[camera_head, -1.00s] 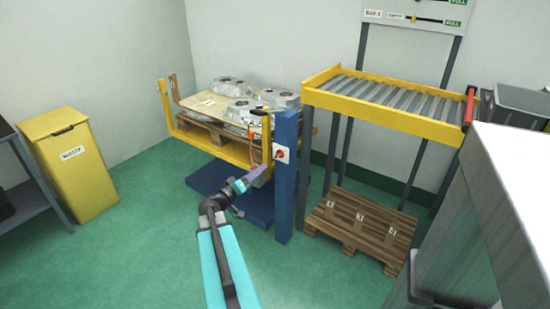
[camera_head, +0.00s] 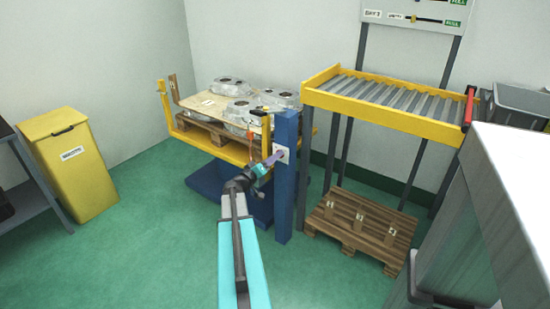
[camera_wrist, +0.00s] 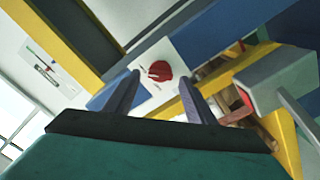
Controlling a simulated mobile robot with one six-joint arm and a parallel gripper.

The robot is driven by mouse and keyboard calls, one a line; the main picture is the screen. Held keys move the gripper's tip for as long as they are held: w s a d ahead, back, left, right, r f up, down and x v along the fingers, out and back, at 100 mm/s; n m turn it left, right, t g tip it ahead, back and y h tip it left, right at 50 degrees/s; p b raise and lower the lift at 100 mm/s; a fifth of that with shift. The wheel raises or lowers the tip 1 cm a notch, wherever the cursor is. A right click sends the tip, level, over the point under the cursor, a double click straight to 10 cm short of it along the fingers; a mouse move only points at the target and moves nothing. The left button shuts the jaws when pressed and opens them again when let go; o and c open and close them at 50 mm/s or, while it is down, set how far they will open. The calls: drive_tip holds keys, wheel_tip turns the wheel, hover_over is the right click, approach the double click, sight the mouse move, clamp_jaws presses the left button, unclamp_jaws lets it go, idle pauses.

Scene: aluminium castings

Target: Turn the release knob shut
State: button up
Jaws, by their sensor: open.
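The release knob (camera_wrist: 160,71) is a red knob on a white plate (camera_wrist: 169,85) fixed to a blue post (camera_head: 285,190). In the wrist view the knob lies ahead, between and beyond the two purple-grey fingers. My gripper (camera_head: 275,159) is open and close in front of the plate in the head view. In the wrist view my gripper (camera_wrist: 160,95) shows a gap between its fingertips with nothing held. I cannot tell whether a fingertip touches the plate.
A yellow-framed lift holds a wooden pallet (camera_head: 207,131) with aluminium castings (camera_head: 232,87) left of the post. A roller rack (camera_head: 385,95) stands to the right, above a brown pallet (camera_head: 362,228). A yellow bin (camera_head: 75,165) stands at left. Green floor is clear in front.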

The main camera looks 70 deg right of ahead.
drive_tip(key=shift+x, duration=0.8)
drive_tip(key=shift+c, duration=0.4)
drive_tip(key=c, duration=1)
drive_tip(key=shift+o, duration=0.2)
drive_tip(key=shift+f+n+b, duration=0.15)
drive_tip(key=shift+n+b, duration=0.3)
drive_tip(key=shift+n, duration=0.05)
drive_tip(key=shift+f+n, duration=0.15)
drive_tip(key=shift+n, duration=4.1)
drive_tip(key=shift+f+n, duration=0.15)
drive_tip(key=shift+n, duration=4.1)
